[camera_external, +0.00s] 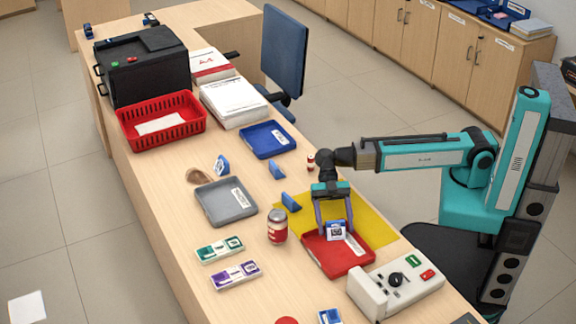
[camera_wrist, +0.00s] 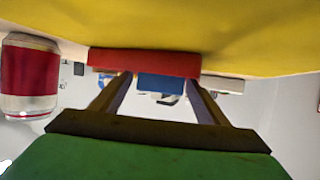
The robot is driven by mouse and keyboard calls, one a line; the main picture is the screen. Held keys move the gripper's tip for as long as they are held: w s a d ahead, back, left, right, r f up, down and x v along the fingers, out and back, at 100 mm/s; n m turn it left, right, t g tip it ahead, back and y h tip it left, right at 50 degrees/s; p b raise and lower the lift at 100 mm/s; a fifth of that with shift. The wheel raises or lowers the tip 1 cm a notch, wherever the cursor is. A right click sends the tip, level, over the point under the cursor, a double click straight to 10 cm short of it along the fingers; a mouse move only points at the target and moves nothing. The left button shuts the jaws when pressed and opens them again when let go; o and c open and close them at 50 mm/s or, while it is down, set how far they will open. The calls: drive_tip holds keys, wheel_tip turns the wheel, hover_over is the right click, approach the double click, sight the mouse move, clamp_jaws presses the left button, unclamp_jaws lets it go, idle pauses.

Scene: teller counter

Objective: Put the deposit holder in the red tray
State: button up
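The red tray (camera_external: 349,261) lies on the counter, partly over a yellow mat. A small blue holder with a white label (camera_external: 336,231) stands upright in the red tray, toward its back edge. My gripper (camera_external: 335,232) points down over the tray, with one finger on each side of the holder. The fingers look spread, with a small gap to the holder. In the wrist view, the blue holder (camera_wrist: 162,83) shows between the fingertips, behind the red tray's rim (camera_wrist: 145,62). Its lower edge is hidden in the wrist view.
A red and white can (camera_external: 277,226) stands left of the tray. The yellow mat (camera_external: 372,218), grey tray (camera_external: 226,203), blue tray (camera_external: 266,140) and small blue pieces (camera_external: 291,202) are farther back.

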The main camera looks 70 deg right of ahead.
drive_tip(key=shift+r, duration=0.2)
drive_tip(key=v, duration=1.2)
idle(0.8)
